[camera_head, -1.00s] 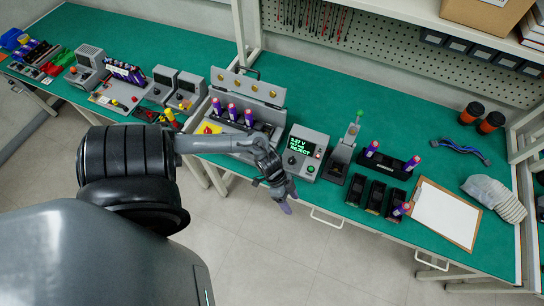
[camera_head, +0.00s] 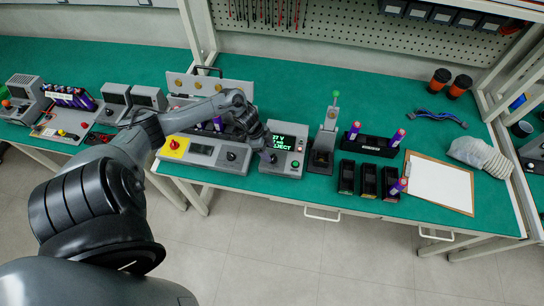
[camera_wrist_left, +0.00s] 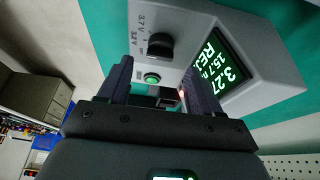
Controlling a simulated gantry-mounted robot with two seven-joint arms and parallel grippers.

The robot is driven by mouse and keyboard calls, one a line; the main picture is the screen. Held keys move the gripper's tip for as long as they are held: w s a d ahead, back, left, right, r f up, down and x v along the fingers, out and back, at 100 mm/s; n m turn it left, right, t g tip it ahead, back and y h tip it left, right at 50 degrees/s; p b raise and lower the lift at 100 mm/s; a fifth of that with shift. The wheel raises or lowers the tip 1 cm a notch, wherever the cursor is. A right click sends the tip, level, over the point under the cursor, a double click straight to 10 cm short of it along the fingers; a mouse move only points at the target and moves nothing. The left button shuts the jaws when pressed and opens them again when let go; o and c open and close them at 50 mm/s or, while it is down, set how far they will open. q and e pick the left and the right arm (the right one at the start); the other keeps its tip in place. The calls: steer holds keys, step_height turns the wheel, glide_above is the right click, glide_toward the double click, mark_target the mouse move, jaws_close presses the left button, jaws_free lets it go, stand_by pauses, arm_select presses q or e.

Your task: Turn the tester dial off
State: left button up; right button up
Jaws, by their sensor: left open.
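The grey tester (camera_head: 283,167) stands on the green bench, its screen (camera_head: 286,142) lit with green text including REJECT. My left gripper (camera_head: 270,155) is at the tester's front left and hides its dial in the head view. In the left wrist view the black dial (camera_wrist_left: 160,46) shows beside marks of 3.7 V and 3.2 V. My left gripper (camera_wrist_left: 160,88) is open with nothing between its fingers. The dial lies beyond the fingertips, apart from them. My right gripper is not in view.
A grey case with an open lid (camera_head: 210,88) stands left of the tester. A small press (camera_head: 323,150) stands close on its right. Black bins (camera_head: 368,180), a cell rack (camera_head: 370,146) and a clipboard (camera_head: 438,185) lie farther right.

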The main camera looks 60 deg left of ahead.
mark_target(273, 157)
arm_select(q)
steer(key=shift+b+x, duration=0.35)
steer(key=shift+x, duration=1.85)
steer(key=shift+c, duration=0.3)
steer(key=c, duration=1)
steer(key=shift+s+r+n+p, duration=0.1)
steer(key=shift+n+p, duration=0.2)
steer(key=shift+p, duration=0.35)
steer(key=n+y+p, duration=0.1)
steer(key=n+p, duration=0.1)
steer(key=p, duration=0.2)
steer(key=n+y+p, duration=0.1)
steer(key=n+p, duration=0.1)
steer(key=p, duration=0.2)
steer(key=shift+d+r+n+t, duration=0.15)
steer(key=shift+n+t, duration=0.15)
steer(key=shift+n, duration=0.1)
steer(key=shift+n+y+p, duration=0.3)
steer(key=shift+n+p, duration=0.6)
steer(key=shift+f+n+p, duration=0.25)
steer(key=shift+n+p, duration=0.15)
steer(key=shift+n, duration=0.1)
